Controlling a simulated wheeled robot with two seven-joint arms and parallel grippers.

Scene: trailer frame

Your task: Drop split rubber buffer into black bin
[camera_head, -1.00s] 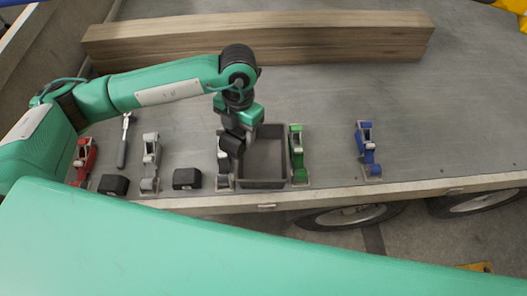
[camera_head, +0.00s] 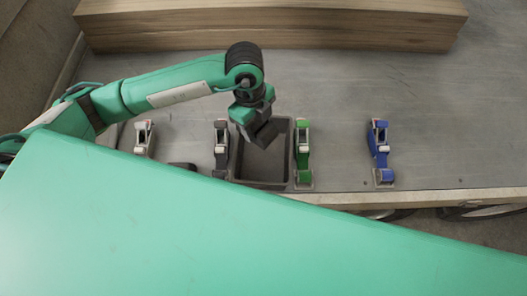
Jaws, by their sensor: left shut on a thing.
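My left gripper (camera_head: 260,124) hangs over the back part of the bin, pointing down. It is shut on a dark block, the split rubber buffer (camera_head: 264,136), which is held tilted above the bin. The split itself is too small to make out. The gripper hides part of the bin's back edge. My right gripper is not in view.
A black block (camera_head: 183,166) is mostly hidden. Wooden beams (camera_head: 270,27) lie behind. Deck is clear between green and blue clamps.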

